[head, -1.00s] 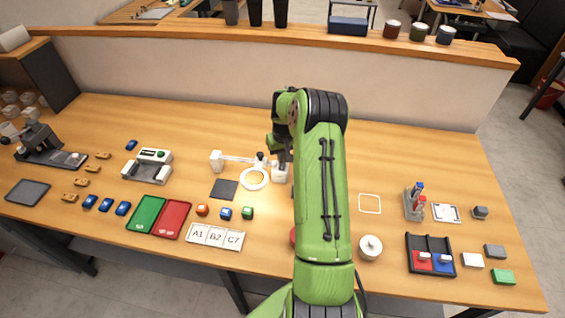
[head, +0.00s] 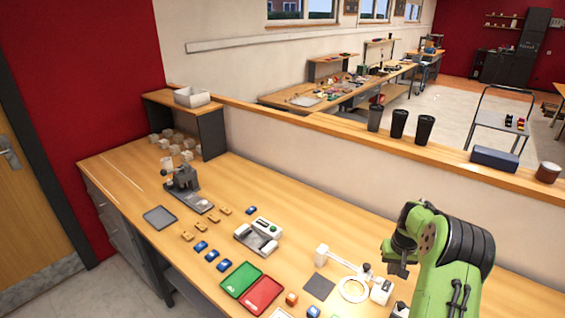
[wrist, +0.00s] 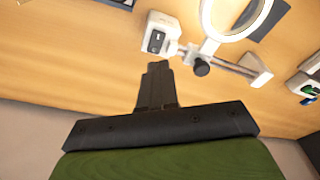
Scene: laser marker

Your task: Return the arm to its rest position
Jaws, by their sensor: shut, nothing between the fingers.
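My gripper (head: 398,268) hangs from my green arm above the bench, at the lower right of the head view. In the wrist view its dark fingers (wrist: 157,72) are together with nothing between them. It is beside a white box with a black switch (wrist: 157,38), which also shows in the head view (head: 381,291). The gripper appears apart from the box. A white ring magnifier on an arm (head: 353,289) is left of the gripper in the head view. The lower part of my arm is out of the picture.
The wooden bench (head: 225,185) carries a green tray (head: 241,279), a red tray (head: 262,295), a grey-white device (head: 258,236) and several small blocks. A low partition with a wooden ledge (head: 330,136) runs behind it, holding dark cups (head: 398,123).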

